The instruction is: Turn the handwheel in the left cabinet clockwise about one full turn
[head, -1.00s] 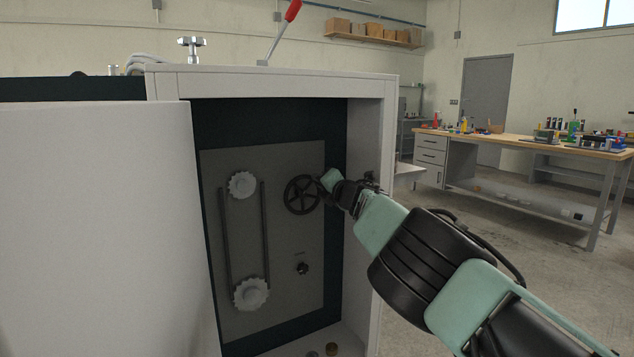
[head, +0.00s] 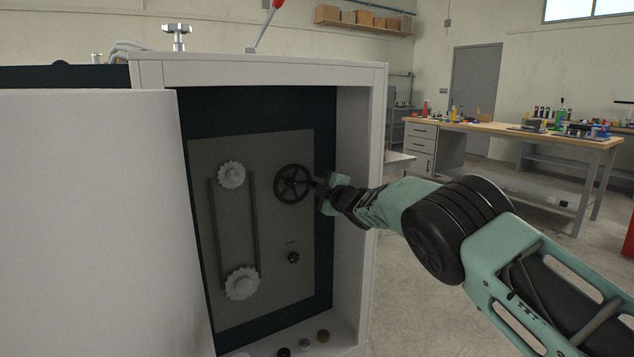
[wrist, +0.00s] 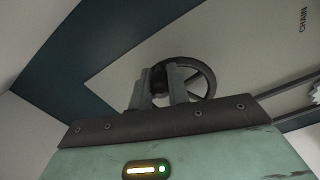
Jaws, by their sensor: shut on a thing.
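The black spoked handwheel (head: 293,184) is mounted on the grey panel inside the open cabinet, at the panel's upper right. My gripper (head: 317,187) reaches in from the right, at the wheel's right side. In the wrist view, the fingers of my gripper (wrist: 167,86) are shut on a dark part at the near edge of the handwheel (wrist: 203,84). The exact part held is partly hidden by the fingers; it looks like the wheel's grip at the rim.
A white door (head: 90,220) stands open at the left. The cabinet's right wall (head: 358,220) is close beside my wrist. Two white sprockets (head: 231,175) with a chain and a small black knob (head: 293,257) are on the panel. Several small round pieces (head: 323,336) lie on the cabinet floor.

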